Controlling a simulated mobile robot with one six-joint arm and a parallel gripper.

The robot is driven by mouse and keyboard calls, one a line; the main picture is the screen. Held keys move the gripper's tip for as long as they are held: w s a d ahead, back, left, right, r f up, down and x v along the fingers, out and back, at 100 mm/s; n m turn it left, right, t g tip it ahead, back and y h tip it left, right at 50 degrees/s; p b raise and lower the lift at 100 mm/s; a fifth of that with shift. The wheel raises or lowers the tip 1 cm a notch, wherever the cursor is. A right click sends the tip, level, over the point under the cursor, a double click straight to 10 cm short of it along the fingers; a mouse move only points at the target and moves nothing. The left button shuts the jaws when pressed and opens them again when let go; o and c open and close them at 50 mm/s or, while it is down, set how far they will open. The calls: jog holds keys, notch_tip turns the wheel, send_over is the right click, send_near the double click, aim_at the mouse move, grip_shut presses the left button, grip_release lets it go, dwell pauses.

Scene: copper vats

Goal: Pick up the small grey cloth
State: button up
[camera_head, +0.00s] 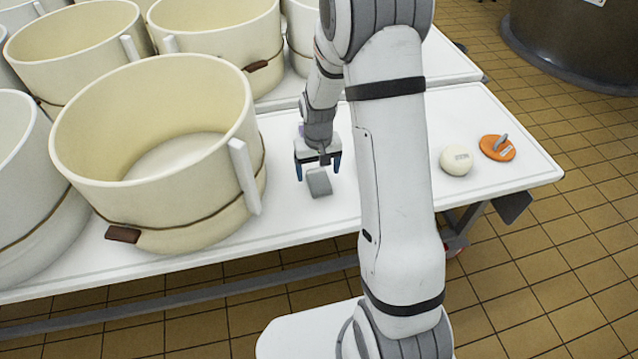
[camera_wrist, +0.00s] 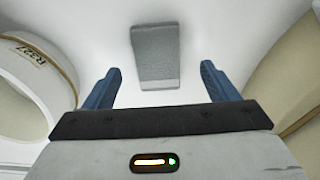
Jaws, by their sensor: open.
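The small grey cloth (camera_head: 319,182) lies on the white table, to the right of the large cream vat in front. It looks like a flat, roughly rectangular piece. My gripper (camera_head: 318,172) is just above and behind it, open and empty, with blue fingers pointing down. In the wrist view the cloth (camera_wrist: 156,57) lies ahead of the gap between the blue fingertips of my gripper (camera_wrist: 160,78), slightly left of centre. I see no finger touching it.
A large cream vat (camera_head: 90,150) stands close on the left, with several more behind. My arm hides part of the table (camera_head: 480,110). To the right are a white ball-like cheese (camera_head: 456,160) and an orange disc (camera_head: 490,150) with a grey handle. The table's right end is partly clear.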

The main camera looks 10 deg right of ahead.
aim_at(319, 179)
notch_tip(319, 179, down, 4)
jog(key=shift+d+r+b, duration=0.1)
jog(key=shift+d+b, duration=0.05)
jog(key=shift+b, duration=0.2)
jog(key=shift+c, duration=0.3)
jog(key=c, duration=1)
